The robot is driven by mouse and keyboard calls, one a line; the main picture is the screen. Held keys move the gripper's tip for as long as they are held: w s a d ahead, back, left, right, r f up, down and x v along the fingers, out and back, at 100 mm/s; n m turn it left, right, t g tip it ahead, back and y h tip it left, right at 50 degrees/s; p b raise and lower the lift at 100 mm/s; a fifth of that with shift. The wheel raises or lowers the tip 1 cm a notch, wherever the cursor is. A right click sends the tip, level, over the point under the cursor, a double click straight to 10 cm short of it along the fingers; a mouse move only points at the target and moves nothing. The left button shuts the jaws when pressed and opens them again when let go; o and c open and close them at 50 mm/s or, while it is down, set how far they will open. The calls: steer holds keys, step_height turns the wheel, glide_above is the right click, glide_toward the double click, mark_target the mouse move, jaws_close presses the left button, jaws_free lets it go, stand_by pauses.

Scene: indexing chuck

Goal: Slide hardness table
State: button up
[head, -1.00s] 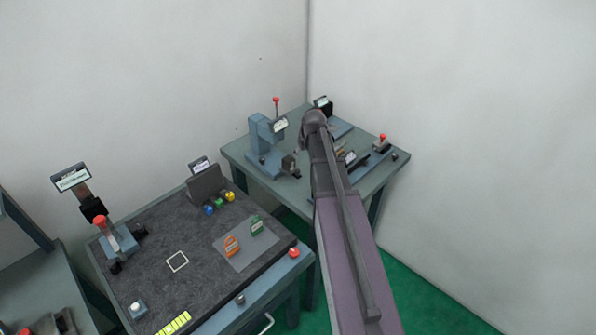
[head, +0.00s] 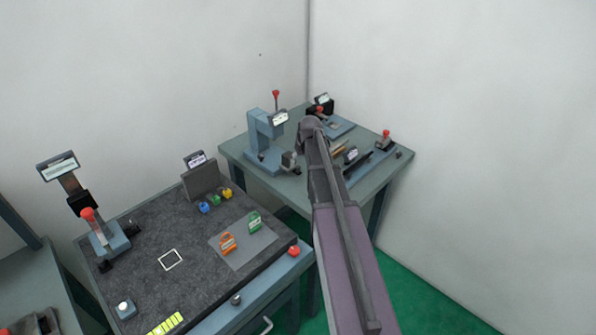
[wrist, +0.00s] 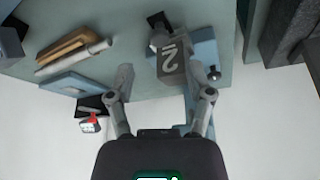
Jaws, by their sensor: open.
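The blue C-shaped tester (head: 262,135) with a red-topped lever and a small display stands on the back bench. My arm reaches to this bench. My gripper, in the wrist view (wrist: 163,92), is open, with its two fingers spread apart. A grey block marked "2" (wrist: 172,65) lies just past and between the fingertips, beside a light blue base (wrist: 203,58). I cannot tell whether the fingers touch it. In the head view my gripper (head: 290,161) is small, near the front of the tester, and my arm hides part of the bench.
The back bench (head: 240,157) also holds a red-knobbed device (head: 385,140) at right. In the wrist view a brown bar (wrist: 75,42) lies beside a pale rod. The front-left bench has a dark mat (head: 140,270), coloured padlocks and tags, and a red-knobbed stand (head: 105,235).

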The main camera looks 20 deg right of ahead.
mark_target(298, 167)
steer(key=shift+b+x, duration=2.3)
steer(key=shift+x, duration=0.5)
jaws_close()
